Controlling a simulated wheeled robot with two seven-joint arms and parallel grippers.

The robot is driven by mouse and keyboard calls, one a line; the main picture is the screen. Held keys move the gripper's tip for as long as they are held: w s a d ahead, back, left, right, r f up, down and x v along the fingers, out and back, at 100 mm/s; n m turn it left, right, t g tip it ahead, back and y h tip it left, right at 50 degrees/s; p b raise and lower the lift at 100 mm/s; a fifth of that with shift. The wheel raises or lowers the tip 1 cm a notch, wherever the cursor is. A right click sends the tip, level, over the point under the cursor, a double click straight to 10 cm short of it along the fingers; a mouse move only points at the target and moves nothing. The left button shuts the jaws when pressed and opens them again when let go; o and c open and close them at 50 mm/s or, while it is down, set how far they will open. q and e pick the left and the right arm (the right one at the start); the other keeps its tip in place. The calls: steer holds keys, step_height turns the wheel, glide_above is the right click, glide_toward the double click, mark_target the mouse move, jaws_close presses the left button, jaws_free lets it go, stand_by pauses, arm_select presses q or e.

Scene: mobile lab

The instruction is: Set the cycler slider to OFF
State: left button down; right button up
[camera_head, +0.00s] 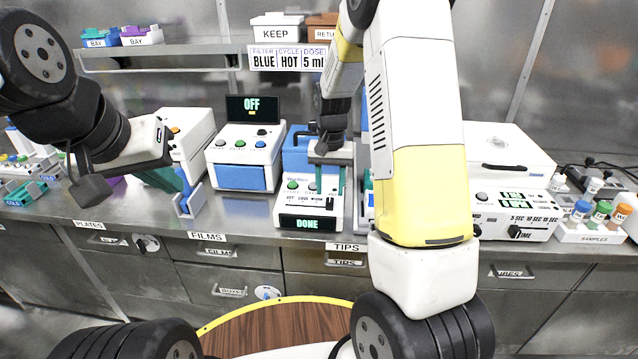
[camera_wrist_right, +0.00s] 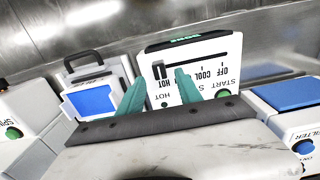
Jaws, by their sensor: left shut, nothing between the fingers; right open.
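The cycler (camera_head: 308,208) is a white box with a dark display reading DONE, on the bench in the middle of the head view. In the right wrist view the cycler (camera_wrist_right: 205,62) appears upside down, with a slot and the labels OFF, COOL and HOT. Its dark slider knob (camera_wrist_right: 159,72) sits at the slot's left end in that view, by HOT, away from OFF. My right gripper (camera_head: 330,172) is open over the cycler's right part; in the wrist view its teal fingers (camera_wrist_right: 158,88) straddle the knob. My left gripper (camera_head: 165,180) is shut and empty, further left.
A device with a display reading OFF (camera_head: 243,150) stands left of the cycler. A large white machine (camera_head: 505,180) stands to the right, with a sample rack (camera_head: 590,233) beyond it. A sign (camera_head: 288,58) above reads BLUE, HOT, 5 ml.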

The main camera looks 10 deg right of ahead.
mark_target(329, 199)
steer(key=shift+f, duration=1.85)
jaws_close()
